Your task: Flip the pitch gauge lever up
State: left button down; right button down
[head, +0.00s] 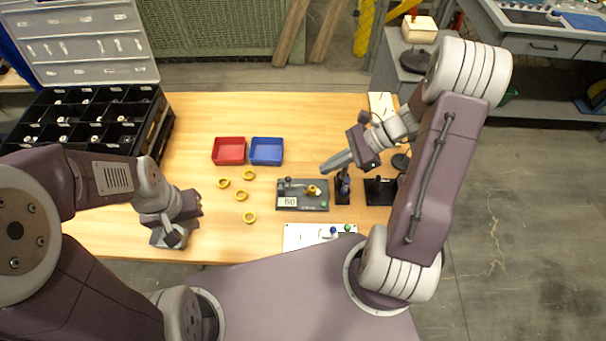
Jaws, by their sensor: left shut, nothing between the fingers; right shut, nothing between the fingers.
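A dark grey gauge plate (317,206) lies on the wooden table near its middle right. It carries a small dark lever mechanism (291,186), a yellow ring (312,190), a green spot and a white label. The lever looks low and roughly flat, but it is too small to be sure of its angle. My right gripper (327,168) is shut and empty, above and just beyond the plate's upper right corner, apart from the lever in the picture. My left gripper (168,238) is shut and empty over the table's front left, well away from the plate.
Several yellow rings (249,217) lie left of the plate. A red bin (229,151) and a blue bin (266,151) stand behind. A black compartment case (90,112) is at left. Dark stands (380,191) are right of the plate; a white board (300,236) lies in front.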

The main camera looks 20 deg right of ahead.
jog(key=x, duration=0.4)
jog(key=shift+f, duration=0.1)
jog(key=a, duration=0.4)
jog(key=shift+w, duration=0.2)
jog(key=shift+r, duration=0.25)
